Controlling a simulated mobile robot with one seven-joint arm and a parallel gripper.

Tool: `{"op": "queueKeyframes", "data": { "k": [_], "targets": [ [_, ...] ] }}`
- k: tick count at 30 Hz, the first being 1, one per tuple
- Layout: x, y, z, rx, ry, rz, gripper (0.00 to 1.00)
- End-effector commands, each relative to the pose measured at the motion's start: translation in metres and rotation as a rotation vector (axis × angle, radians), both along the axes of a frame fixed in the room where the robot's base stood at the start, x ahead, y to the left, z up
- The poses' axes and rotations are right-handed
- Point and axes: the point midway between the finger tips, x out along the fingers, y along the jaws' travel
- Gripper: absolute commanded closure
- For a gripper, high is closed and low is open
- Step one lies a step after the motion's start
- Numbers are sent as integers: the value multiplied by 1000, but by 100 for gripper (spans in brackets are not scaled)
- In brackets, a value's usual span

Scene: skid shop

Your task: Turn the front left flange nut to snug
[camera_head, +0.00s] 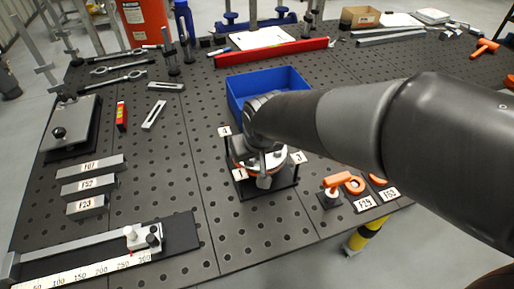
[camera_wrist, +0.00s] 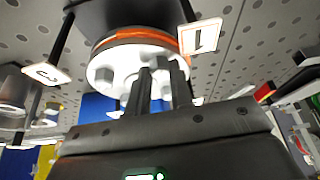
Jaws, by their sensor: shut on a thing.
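The flange (camera_wrist: 140,52) is a pale round disc with an orange ring at its edge and several nuts on its face. Other nuts (camera_wrist: 104,74) show on the left of the disc.
The blue bin (camera_head: 236,87) stands behind the flange. Grey blocks (camera_head: 92,165) and a scale with a slide (camera_head: 90,258) lie to the left. A red bar (camera_head: 270,52) lies farther back.

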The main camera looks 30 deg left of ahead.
Motion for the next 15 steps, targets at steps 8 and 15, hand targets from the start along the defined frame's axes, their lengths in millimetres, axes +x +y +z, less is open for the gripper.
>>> {"op": "queueKeyframes", "data": {
  "k": [8, 15],
  "targets": [
    [1, 2, 3, 7, -6, -9, 100],
    [1, 2, 3, 7, -6, -9, 75]
  ]
}}
